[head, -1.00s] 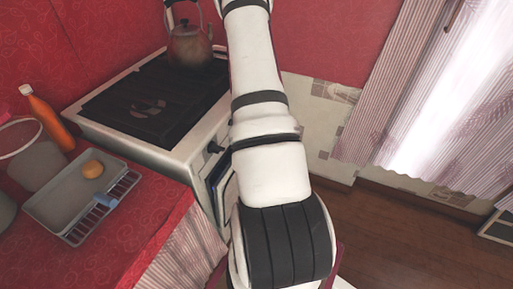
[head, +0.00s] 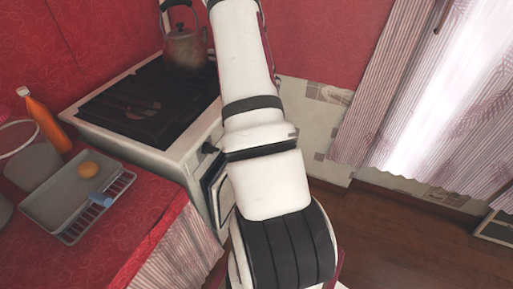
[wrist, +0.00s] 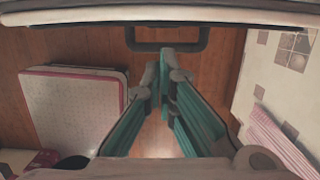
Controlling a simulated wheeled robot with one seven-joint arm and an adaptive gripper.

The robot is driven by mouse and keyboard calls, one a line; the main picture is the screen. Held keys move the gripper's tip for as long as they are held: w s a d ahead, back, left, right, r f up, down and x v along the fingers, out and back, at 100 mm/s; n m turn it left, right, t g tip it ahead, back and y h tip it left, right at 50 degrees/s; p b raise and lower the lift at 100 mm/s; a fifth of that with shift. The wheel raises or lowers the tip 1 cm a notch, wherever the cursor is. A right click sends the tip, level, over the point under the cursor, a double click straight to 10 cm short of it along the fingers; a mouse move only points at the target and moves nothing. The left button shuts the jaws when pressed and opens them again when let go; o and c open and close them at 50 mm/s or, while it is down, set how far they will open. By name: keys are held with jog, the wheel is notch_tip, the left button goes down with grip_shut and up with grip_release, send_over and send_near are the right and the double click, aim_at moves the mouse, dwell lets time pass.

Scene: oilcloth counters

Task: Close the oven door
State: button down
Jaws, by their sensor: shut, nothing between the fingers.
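The white oven (head: 178,160) with a black stovetop stands against the red wall in the head view. Its front, with a dark knob, is partly covered by my arm. A narrow part of the oven door (head: 218,193) shows beside my arm; how far it stands open is hard to tell. In the wrist view a pale door edge (wrist: 160,14) runs across the top, with a dark bar handle (wrist: 168,47) below it. My gripper (wrist: 164,56) is shut and empty, its teal fingers together and their tips close to the handle. Contact cannot be told. The head view hides the gripper.
A kettle (head: 187,50) stands on the stovetop. The red counter (head: 150,195) at left holds a grey tray (head: 62,190), an orange bottle (head: 45,120) and a pot. Wooden floor (head: 400,235) is clear at right, below the curtain (head: 430,110).

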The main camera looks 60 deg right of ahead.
jog(key=s+a+f+m+t+y+b, duration=0.25)
jog(key=f+m+t+b, duration=0.2)
jog(key=b, duration=0.25)
jog(key=s+a+f+m+t+y+b, duration=0.2)
jog(key=f+m+t+y+b, duration=0.1)
jog(key=f+m+b, duration=0.3)
jog(key=s+d+m+t+h+b, duration=0.3)
jog(key=s+m+t+h+b, duration=0.1)
jog(key=s+m+t+b, duration=0.45)
jog(key=w+a+r+n+t+b, duration=0.1)
jog(key=w+b, duration=0.4)
jog(key=w, duration=0.9)
jog(key=shift+w+r+b, duration=0.4)
jog(key=shift+r, duration=0.1)
jog(key=shift+g, duration=0.7)
jog(key=shift+w+a+r+p, duration=0.1)
jog(key=shift+w+r+p, duration=0.1)
jog(key=shift+w+p, duration=1.1)
jog(key=shift+w+a+r+p, duration=0.15)
jog(key=shift+w+p, duration=0.5)
jog(key=shift+p, duration=1.2)
